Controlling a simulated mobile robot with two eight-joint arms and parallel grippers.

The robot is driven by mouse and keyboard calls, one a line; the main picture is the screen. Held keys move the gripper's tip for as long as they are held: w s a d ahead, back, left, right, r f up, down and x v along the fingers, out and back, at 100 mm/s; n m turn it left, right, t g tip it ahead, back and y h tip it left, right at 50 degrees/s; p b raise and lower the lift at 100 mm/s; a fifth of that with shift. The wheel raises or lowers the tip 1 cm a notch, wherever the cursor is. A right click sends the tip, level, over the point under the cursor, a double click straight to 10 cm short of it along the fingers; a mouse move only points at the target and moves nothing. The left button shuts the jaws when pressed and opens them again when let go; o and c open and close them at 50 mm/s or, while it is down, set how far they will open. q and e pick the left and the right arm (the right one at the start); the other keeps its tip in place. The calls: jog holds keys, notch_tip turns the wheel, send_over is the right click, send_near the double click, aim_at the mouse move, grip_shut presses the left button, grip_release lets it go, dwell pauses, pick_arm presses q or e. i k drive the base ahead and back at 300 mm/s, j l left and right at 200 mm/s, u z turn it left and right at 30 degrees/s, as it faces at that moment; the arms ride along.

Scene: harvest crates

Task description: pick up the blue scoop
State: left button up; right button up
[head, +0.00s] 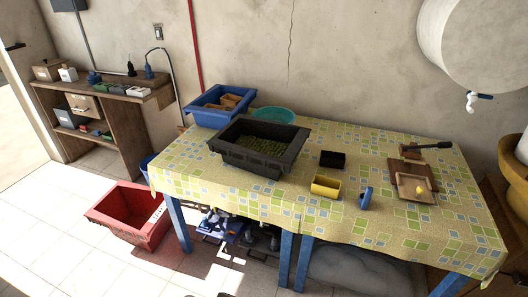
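A small blue object that looks like the blue scoop (366,198) rests on the patterned tablecloth of the table (400,228), near its front edge. It is too small to make out its exact shape. It stands just right of a yellow open box (325,186) and apart from it. Nothing covers it. Neither of my grippers shows in the head view.
A black crate (245,162) with green contents, a blue crate (207,115), a teal bowl (274,115) and a small black box (332,160) stand on the table. Wooden boards (412,181) lie at right. A red crate (117,213) sits on the floor.

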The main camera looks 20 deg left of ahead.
aim_at(364, 199)
jog(key=i+u, duration=0.2)
jog(key=i, duration=0.4)
jog(key=i+l+u, duration=0.25)
jog(key=i, duration=0.35)
